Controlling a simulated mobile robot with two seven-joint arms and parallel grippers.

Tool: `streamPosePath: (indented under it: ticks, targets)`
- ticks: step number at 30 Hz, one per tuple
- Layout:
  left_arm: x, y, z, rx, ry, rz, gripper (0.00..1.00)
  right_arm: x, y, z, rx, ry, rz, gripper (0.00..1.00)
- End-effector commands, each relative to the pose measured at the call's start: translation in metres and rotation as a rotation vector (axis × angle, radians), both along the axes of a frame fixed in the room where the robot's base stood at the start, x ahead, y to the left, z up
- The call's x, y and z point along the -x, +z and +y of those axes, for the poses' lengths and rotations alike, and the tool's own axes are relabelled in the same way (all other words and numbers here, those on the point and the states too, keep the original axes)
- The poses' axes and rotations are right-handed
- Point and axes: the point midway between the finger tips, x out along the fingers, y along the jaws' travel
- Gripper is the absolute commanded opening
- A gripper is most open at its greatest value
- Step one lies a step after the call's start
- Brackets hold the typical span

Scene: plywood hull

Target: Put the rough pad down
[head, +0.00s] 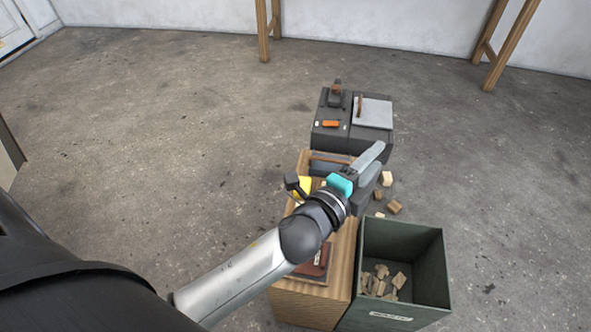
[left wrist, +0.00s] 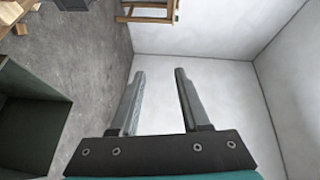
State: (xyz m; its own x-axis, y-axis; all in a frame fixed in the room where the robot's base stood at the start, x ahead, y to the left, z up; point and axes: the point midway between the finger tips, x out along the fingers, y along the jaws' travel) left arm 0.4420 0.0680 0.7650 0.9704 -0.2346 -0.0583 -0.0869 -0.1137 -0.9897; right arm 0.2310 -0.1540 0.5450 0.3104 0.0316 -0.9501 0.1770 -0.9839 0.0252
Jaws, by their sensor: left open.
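My left gripper (head: 377,160) is open, above the far end of a wooden cabinet top. In the left wrist view its two fingers (left wrist: 158,78) stand apart with nothing between them. I cannot tell for sure which thing is the rough pad. A reddish-brown flat piece (head: 316,262) lies on the cabinet top, partly hidden by my left arm. A small orange block (head: 331,124) lies on the dark machine behind. A yellow item (head: 304,187) shows beside my wrist, partly covered. My right gripper is not in view.
The wooden cabinet (head: 309,302) stands beside a green bin (head: 433,262) holding wood scraps. A dark grey machine (head: 331,143) with a light plate (head: 372,112) stands behind. Several wood offcuts (head: 394,206) lie on the floor. Concrete floor to the left is clear.

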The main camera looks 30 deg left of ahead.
Motion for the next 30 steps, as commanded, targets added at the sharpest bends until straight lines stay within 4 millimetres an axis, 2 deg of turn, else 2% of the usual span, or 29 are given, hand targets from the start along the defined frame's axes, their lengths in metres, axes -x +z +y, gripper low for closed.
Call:
streamPosePath:
  ticks: [1,3,5,6,9,12,15,18,30]
  targets:
    - [0.008,-0.029,0.022,0.126,0.101,0.141,0.46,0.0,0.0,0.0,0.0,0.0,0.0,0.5]
    - [0.025,-0.069,0.048,0.295,0.246,0.331,0.46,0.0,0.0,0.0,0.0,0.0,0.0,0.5]
    - [0.048,-0.104,0.066,0.436,0.373,0.492,0.46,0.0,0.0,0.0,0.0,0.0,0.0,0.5]
    - [0.066,-0.127,0.075,0.522,0.457,0.596,0.46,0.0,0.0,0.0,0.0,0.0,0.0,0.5]
    - [0.115,-0.171,0.088,0.709,0.654,0.827,0.46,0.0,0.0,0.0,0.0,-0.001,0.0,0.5]
    - [0.161,-0.2,0.091,0.841,0.813,1.004,0.46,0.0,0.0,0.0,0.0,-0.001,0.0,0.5]
    - [0.192,-0.214,0.089,0.92,0.92,1.119,0.46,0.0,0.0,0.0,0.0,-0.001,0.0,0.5]
    - [0.208,-0.219,0.087,0.957,0.972,1.177,0.46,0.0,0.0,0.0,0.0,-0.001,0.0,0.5]
    - [0.211,-0.22,0.087,0.962,0.984,1.189,0.46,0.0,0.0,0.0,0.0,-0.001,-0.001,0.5]
